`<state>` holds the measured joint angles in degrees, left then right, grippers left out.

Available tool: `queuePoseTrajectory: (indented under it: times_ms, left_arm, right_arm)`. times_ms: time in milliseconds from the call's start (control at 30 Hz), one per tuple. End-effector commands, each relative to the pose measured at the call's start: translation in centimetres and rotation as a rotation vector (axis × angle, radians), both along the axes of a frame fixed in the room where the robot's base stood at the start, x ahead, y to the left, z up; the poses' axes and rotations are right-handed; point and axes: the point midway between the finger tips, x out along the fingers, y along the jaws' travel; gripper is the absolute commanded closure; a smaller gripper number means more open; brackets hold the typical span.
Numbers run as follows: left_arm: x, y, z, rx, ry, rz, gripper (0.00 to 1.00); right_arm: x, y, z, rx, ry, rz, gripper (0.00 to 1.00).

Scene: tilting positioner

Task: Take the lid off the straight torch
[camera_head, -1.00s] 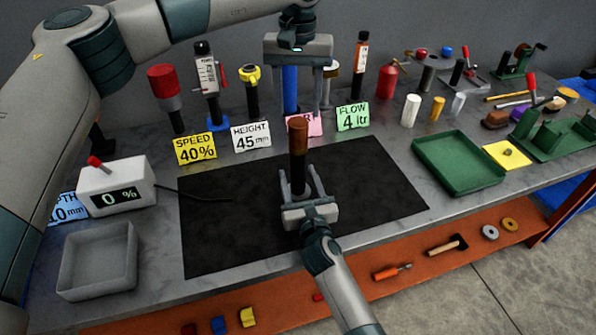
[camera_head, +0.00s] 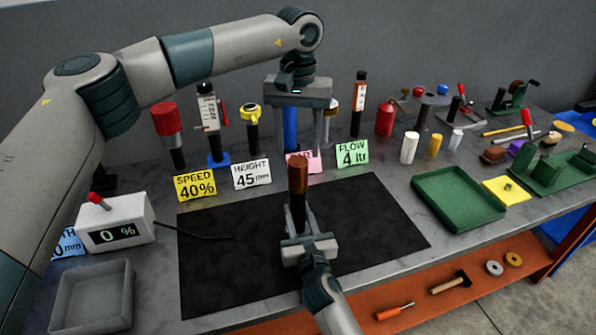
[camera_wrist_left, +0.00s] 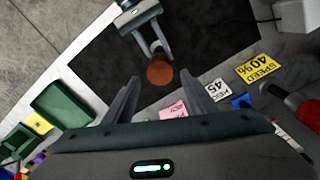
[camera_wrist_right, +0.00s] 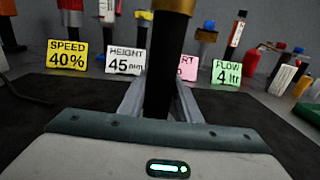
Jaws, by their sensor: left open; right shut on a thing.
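The straight torch (camera_head: 298,208) stands upright over the black mat, with a dark body and a brown-orange lid (camera_head: 298,174) on top. My right gripper (camera_head: 304,236) is shut on the torch's dark body, low down; the right wrist view shows the body (camera_wrist_right: 158,85) between its fingers. My left gripper (camera_head: 305,140) is open and empty, pointing down behind and above the torch. In the left wrist view the round top of the lid (camera_wrist_left: 159,73) lies beyond the left fingertips, not between them.
Sign cards such as the yellow speed card (camera_head: 195,185) and green flow card (camera_head: 352,153) stand behind the black mat (camera_head: 370,225). Several upright tools stand behind them. A grey tray (camera_head: 92,297) is at left, a green tray (camera_head: 456,197) at right. The mat is otherwise clear.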

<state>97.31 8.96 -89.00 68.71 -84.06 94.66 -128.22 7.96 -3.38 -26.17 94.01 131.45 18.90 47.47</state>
Motion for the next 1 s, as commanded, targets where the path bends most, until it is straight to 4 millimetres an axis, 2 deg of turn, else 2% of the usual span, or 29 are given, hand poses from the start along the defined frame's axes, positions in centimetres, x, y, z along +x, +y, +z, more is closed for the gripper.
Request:
queuePoseTrajectory:
  times_ms: [400,800,1000]
  left_arm:
    - [-0.02,-0.05,0.00,-0.002,0.001,-0.310,0.48]
    - [0.01,0.00,-0.04,-0.001,0.000,-0.328,0.48]
    - [0.00,0.03,-0.90,-0.001,0.002,-0.327,0.48]
  right_arm:
    - [-0.03,0.03,-0.01,0.000,0.000,0.001,1.00]
    - [-0.03,0.03,-0.02,0.000,0.000,0.001,1.00]
    - [-0.03,0.04,-0.03,0.000,0.000,0.001,1.00]
